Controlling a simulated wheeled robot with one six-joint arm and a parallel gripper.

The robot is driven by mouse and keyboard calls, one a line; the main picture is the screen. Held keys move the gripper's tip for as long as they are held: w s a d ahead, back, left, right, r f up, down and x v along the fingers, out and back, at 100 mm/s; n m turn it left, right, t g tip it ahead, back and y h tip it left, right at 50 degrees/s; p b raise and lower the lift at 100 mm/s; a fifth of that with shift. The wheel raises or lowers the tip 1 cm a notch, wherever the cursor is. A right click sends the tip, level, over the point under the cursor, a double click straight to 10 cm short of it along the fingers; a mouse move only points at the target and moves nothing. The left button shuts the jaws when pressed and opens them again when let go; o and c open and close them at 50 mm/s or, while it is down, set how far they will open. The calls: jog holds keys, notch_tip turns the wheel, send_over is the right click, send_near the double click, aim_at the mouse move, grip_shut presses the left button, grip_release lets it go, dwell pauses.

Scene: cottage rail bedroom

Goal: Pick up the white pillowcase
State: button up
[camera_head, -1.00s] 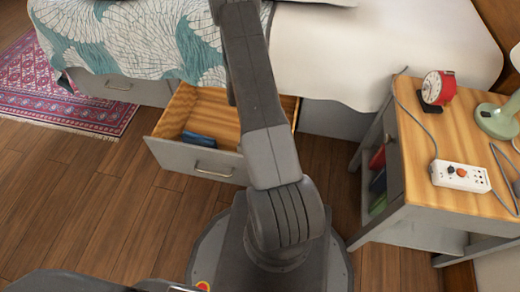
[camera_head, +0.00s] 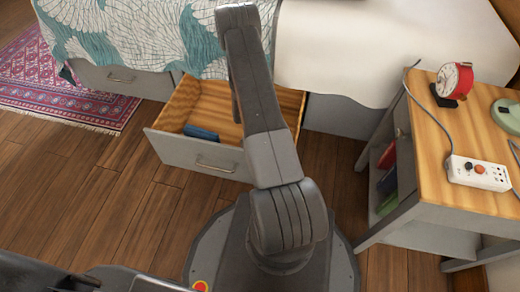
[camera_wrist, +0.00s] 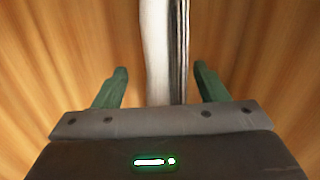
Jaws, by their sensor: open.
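In the wrist view, a white folded cloth (camera_wrist: 155,35), which looks like the white pillowcase, shows as an upright narrow strip with layered dark-lined edges along its right side. My gripper (camera_wrist: 161,67) is open, with one green finger on each side of the strip. Wood surface shows between each finger and the cloth, so no grip is visible. The cloth's lower end is hidden behind my gripper body. In the head view, my arm hides my gripper, and I cannot make out the pillowcase there.
An open wooden drawer (camera_head: 208,158) holding a blue item (camera_head: 201,133) juts from under the bed (camera_head: 335,55). A bedside table (camera_head: 440,110) stands at right with a red clock (camera_head: 455,80), a power strip (camera_head: 478,172) and a green lamp base (camera_head: 508,114).

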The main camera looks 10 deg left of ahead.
jog(key=c, duration=1.1)
